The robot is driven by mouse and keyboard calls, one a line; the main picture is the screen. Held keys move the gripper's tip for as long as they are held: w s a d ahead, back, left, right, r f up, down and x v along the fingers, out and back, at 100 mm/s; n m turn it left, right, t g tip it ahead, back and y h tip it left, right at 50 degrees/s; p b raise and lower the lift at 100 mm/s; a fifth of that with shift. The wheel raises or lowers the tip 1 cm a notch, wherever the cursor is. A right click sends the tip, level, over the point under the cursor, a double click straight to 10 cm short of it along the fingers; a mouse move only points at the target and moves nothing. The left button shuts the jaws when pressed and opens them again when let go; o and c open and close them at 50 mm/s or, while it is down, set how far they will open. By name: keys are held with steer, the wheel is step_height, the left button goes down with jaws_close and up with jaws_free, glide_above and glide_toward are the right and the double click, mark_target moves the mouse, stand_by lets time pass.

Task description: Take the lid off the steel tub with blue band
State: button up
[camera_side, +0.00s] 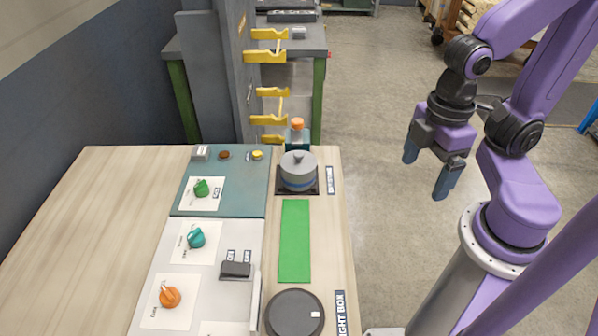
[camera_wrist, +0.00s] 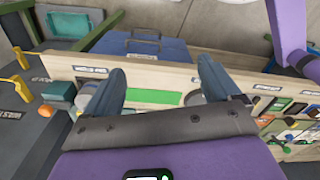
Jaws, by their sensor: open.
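The steel tub with blue band (camera_side: 298,182) stands upright on a dark square base near the back right of the table. Its grey lid (camera_side: 298,164), with a round knob on top, sits on it. My gripper (camera_side: 430,168) is open and empty, in the air to the right of the table, well apart from the tub. In the wrist view my gripper's two fingers (camera_wrist: 160,68) are spread, and a grey part of what looks like the tub is mostly hidden behind the left finger.
Yellow hooks (camera_side: 267,56) jut from a grey post at the back. A green strip (camera_side: 295,240) and a dark round disc (camera_side: 294,314) lie in front. Boards with coloured knobs (camera_side: 201,188) are left.

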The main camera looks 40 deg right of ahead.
steer(key=shift+o, duration=0.3)
step_height(320, 180, up, 5)
steer(key=n, duration=1.1)
glide_above(299, 152)
steer(key=shift+n, duration=0.3)
steer(key=f, duration=1.1)
steer(key=shift+w+d+f, duration=0.1)
steer(key=shift+w+f, duration=0.1)
steer(key=shift+f, duration=0.15)
steer(key=shift+s+f, duration=0.15)
steer(key=shift+f, duration=1.2)
steer(key=shift+s+f, duration=0.15)
steer(key=shift+f, duration=1.2)
steer(key=c, duration=0.7)
